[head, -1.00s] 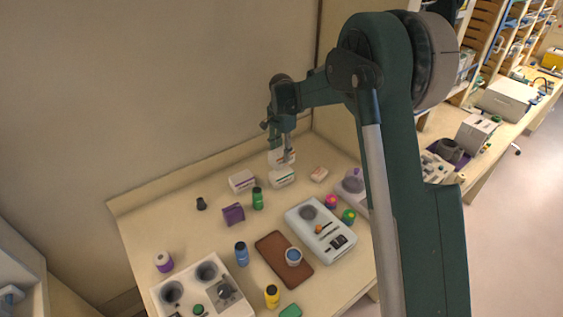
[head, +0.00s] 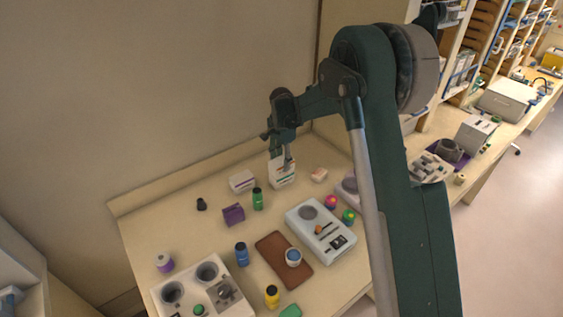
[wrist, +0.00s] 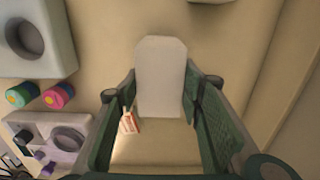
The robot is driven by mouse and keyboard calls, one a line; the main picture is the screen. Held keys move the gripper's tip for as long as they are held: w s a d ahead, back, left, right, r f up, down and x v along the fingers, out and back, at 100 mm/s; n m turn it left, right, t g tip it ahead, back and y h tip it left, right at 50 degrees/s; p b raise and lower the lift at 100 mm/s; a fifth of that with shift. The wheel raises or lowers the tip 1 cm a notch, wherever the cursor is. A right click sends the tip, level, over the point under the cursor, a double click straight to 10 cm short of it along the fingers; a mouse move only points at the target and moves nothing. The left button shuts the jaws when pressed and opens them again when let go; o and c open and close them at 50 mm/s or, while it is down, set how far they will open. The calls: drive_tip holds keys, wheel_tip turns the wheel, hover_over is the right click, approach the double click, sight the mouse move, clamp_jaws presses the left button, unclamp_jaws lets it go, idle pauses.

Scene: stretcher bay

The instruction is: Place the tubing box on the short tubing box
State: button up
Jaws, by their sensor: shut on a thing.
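The tubing box (head: 276,159), a white carton, is between the fingers of my gripper (head: 286,158) in the head view. My gripper is shut on it. In the wrist view its pale face (wrist: 160,75) shows between the two green fingers (wrist: 162,112). The short tubing box (head: 283,182), white with a coloured band, is directly below it on the table near the back wall. The two boxes look like one upright stack in the head view, with no clear gap. Whether they fully touch cannot be told. In the wrist view the short box is hidden.
A white box (head: 242,181) stands left of the stack and a small carton (head: 319,175) right. A green bottle (head: 258,199) and purple box (head: 233,214) are in front. A pale device (head: 334,243) and brown mat (head: 272,248) lie nearer. The back wall is close behind.

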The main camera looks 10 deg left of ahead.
sight(282, 160)
drive_tip(key=shift+f, duration=0.2)
drive_tip(key=o, duration=0.9)
drive_tip(key=shift+r, duration=0.2)
drive_tip(key=shift+r+b, duration=0.35)
drive_tip(key=shift+r, duration=5.65)
